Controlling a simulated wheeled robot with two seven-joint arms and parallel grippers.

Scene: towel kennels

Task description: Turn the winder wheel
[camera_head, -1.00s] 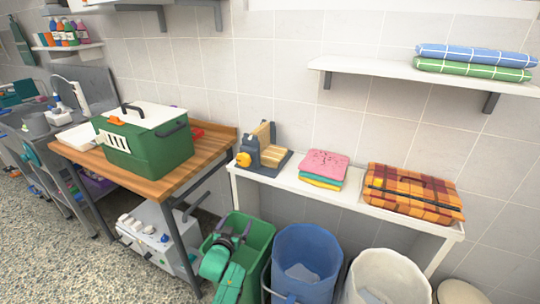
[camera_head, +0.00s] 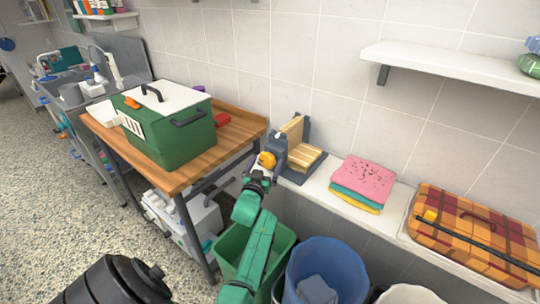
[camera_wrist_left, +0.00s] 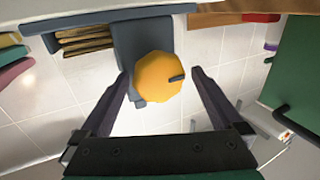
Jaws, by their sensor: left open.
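The winder (camera_head: 300,155) stands on the left end of the white shelf, a grey frame with tan slats. Its yellow wheel (camera_head: 267,160) faces the front left. In the left wrist view the wheel (camera_wrist_left: 157,76) is a yellow knob with a small dark handle, in front of the grey winder body (camera_wrist_left: 140,35). My left gripper (camera_head: 262,174) is open right at the wheel, just below it in the head view. In the wrist view its two dark fingers (camera_wrist_left: 160,88) stand on either side of the wheel, with gaps visible. My right gripper is not in view.
Folded pink, teal and yellow towels (camera_head: 362,182) and a plaid bundle (camera_head: 475,225) lie farther right on the shelf. A green box (camera_head: 165,130) stands on the wooden table (camera_head: 235,127) to the left. Green (camera_head: 227,243) and blue (camera_head: 325,255) bins stand below.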

